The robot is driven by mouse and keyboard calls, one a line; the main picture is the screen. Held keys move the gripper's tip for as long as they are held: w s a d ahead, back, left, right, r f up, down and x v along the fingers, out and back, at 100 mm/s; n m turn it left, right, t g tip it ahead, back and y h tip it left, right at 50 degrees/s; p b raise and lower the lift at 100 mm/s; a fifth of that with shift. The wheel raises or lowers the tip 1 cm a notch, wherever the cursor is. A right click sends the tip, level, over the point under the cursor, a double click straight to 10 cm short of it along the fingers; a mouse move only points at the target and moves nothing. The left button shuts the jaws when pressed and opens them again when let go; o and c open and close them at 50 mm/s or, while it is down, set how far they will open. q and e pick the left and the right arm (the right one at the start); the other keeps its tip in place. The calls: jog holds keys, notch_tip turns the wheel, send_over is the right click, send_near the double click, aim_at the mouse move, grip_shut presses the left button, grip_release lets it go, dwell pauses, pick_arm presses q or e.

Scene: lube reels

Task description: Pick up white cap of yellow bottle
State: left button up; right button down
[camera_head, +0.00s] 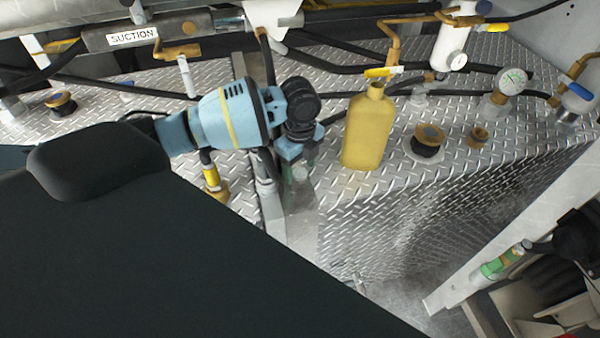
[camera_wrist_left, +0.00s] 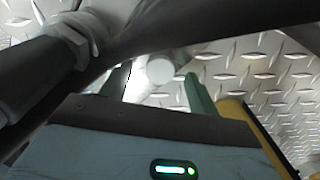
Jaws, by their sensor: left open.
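The yellow bottle (camera_head: 366,132) stands upright on the diamond-plate deck, and its neck looks uncapped. Its yellow side also shows at the lower right of the left wrist view (camera_wrist_left: 250,122). My left gripper (camera_head: 299,160) points down just left of the bottle and is open. In the left wrist view its green fingers (camera_wrist_left: 157,86) stand apart on either side of a round white piece (camera_wrist_left: 159,69), which looks like the white cap. In the head view a small pale piece (camera_head: 300,174) shows at the fingertips, partly hidden. I cannot tell whether the fingers touch it. My right gripper is not in view.
Black hoses (camera_head: 345,68) and a valve with a yellow handle (camera_head: 382,72) run behind the bottle. A brass-topped fitting (camera_head: 429,137) and a pressure gauge (camera_head: 512,80) stand to its right. A dark hose crosses close above the fingers in the wrist view (camera_wrist_left: 215,22).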

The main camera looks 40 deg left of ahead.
aim_at(300, 172)
pick_arm(q)
jog(key=shift+f, duration=0.45)
jog(key=c, duration=1.1)
jog(key=shift+o, duration=0.2)
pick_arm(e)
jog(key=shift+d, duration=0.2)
pick_arm(q)
jog(key=shift+r, duration=0.2)
